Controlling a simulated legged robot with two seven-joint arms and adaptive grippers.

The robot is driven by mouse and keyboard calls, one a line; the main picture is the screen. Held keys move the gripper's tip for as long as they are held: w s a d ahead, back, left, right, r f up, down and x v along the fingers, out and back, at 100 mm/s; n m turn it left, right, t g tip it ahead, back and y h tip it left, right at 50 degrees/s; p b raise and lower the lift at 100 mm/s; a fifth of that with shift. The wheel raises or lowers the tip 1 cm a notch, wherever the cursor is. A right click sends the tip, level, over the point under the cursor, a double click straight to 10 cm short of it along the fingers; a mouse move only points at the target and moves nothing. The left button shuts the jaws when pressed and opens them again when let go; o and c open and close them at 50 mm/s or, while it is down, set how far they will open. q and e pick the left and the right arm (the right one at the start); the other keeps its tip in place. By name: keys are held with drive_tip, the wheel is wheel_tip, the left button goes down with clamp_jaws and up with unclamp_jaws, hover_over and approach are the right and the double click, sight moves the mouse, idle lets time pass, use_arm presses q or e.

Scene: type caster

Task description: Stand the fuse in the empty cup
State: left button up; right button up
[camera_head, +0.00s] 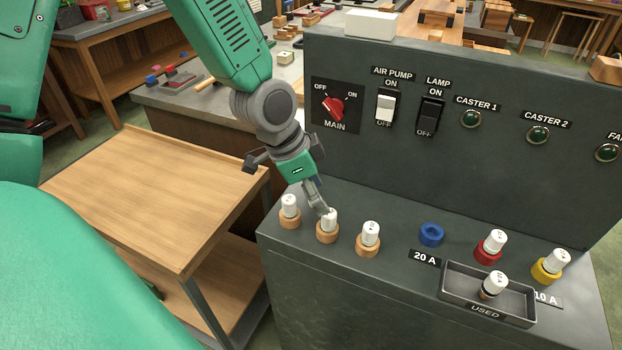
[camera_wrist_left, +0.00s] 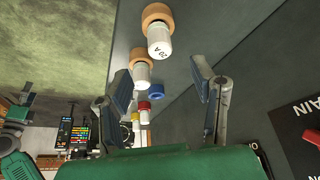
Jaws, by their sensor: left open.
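The empty cup is a blue ring (camera_head: 431,235) by a 20 A label; it also shows in the wrist view (camera_wrist_left: 157,88). Three white fuses stand in wooden cups on the left of the panel ledge: a left one (camera_head: 289,204), a middle one (camera_head: 330,219) and a right one (camera_head: 370,232). In the wrist view a fuse marked 20 A (camera_wrist_left: 160,42) shows beyond my fingers. My left gripper (camera_head: 322,205) is open and empty, its fingertips at the middle fuse's top in the head view. Contact cannot be told. My right gripper is not in view.
Fuses stand in a red cup (camera_head: 487,254) and a yellow cup (camera_head: 546,274). A USED tray (camera_head: 461,293) with one fuse lies in front. The upright switch panel (camera_head: 560,185) rises behind the ledge. A wooden cart (camera_head: 150,195) stands left.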

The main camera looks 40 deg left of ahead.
use_arm(q)
drive_tip(key=shift+d+v, duration=0.2)
drive_tip(key=shift+v, duration=1.9)
drive_tip(key=shift+a, duration=0.15)
drive_tip(key=s+f+n+g+y, duration=0.1)
drive_tip(key=s+f+n, duration=0.25)
drive_tip(key=f, duration=0.45)
drive_tip(key=s+f+n+g, duration=0.1)
drive_tip(key=s+f+n, duration=0.1)
drive_tip(key=s+f, duration=0.5)
drive_tip(key=s+f+n+g+y, duration=0.2)
drive_tip(key=s+f+n, duration=0.1)
drive_tip(key=s+f, duration=0.85)
wheel_tip(320, 180, down, 8)
drive_tip(key=w+d+t+b, duration=0.1)
drive_tip(key=w+b, duration=0.1)
drive_tip(key=b, duration=0.7)
drive_tip(key=shift+w+d+m, duration=0.15)
drive_tip(key=shift+w+m, duration=0.2)
drive_tip(key=shift+w, duration=0.1)
